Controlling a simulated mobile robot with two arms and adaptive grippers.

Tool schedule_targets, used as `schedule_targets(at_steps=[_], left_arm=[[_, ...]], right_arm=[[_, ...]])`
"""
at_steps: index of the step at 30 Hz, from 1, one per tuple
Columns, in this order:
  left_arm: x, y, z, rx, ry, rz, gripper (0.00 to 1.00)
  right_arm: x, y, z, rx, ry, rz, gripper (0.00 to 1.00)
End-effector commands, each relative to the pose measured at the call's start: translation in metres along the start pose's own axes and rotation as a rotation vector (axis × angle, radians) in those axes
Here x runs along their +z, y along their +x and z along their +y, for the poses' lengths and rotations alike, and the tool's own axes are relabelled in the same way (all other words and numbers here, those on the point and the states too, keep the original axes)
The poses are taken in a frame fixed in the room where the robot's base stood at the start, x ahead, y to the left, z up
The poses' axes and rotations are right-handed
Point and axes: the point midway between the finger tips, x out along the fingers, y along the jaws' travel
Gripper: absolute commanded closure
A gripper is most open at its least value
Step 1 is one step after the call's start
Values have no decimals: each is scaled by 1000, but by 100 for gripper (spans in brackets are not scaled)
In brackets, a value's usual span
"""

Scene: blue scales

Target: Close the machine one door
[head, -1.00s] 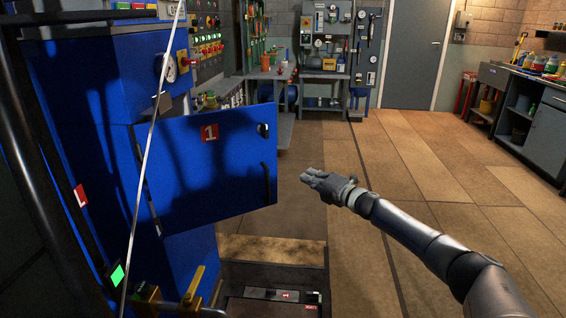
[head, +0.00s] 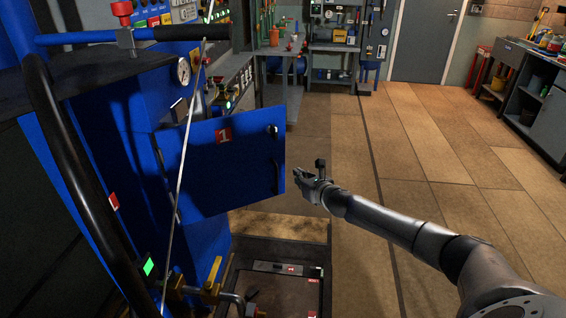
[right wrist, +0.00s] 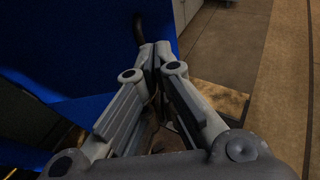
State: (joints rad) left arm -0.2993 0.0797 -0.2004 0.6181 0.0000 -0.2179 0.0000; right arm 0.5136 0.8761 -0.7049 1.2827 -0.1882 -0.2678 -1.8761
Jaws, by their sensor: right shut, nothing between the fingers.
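The blue door (head: 222,165) of machine one, marked with a red "1" label (head: 223,136), stands open and swung out to the right of the blue machine body (head: 95,170). A dark handle (head: 276,172) sits near its free edge. My right gripper (head: 298,174) is shut and empty, just right of that free edge; in the head view I cannot tell whether it touches. In the right wrist view the shut fingers (right wrist: 153,56) point toward the blue door panel (right wrist: 75,45), with the dark handle (right wrist: 138,28) just beyond the tips. My left gripper is not in view.
A thin pale rod (head: 182,165) and a black curved pipe (head: 70,170) stand in front of the machine. Yellow-handled valves (head: 212,275) and a low dark platform (head: 280,285) lie below the door. The wooden floor (head: 440,160) to the right is clear.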

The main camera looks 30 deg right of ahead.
Motion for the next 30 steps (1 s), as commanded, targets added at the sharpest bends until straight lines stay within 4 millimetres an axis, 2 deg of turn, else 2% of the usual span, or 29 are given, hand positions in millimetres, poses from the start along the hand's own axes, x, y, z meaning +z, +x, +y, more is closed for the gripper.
schedule_targets(at_steps=[15, 30], left_arm=[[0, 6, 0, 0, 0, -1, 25], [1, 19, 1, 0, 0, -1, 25]], right_arm=[[1, 60, 1, 0, 3, -2, 100], [5, 103, 1, 1, 2, -2, 100]])
